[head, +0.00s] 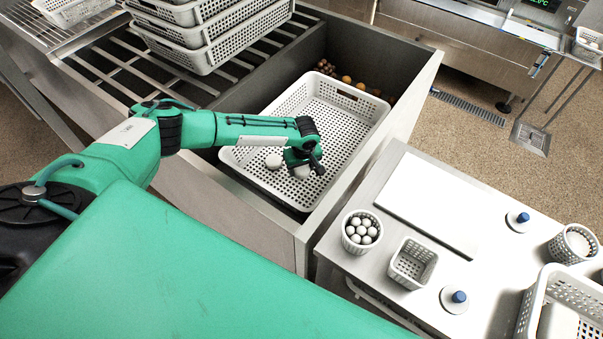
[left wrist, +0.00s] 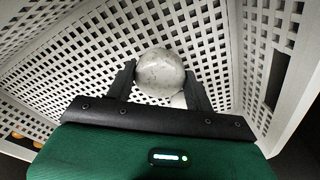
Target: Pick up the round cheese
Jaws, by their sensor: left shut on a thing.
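A round cheese (left wrist: 160,72), whitish and mottled, sits between the two dark fingers of my left gripper (left wrist: 160,86) in the left wrist view. In the head view my left gripper (head: 304,167) points down inside a large white perforated basket (head: 338,112), near its front end. The gripper is shut on the cheese, which shows only partly below the fingers (head: 301,172). I cannot tell whether the cheese still touches the basket floor. Another pale round piece (head: 274,161) lies in the basket just left of the gripper. My right gripper is not in view.
The basket sits in a deep grey bin (head: 410,75) with raised walls. Stacked white baskets (head: 205,35) stand at the upper left. A side table at right holds a white board (head: 430,200), a cup of white balls (head: 361,229) and a small empty basket (head: 412,263).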

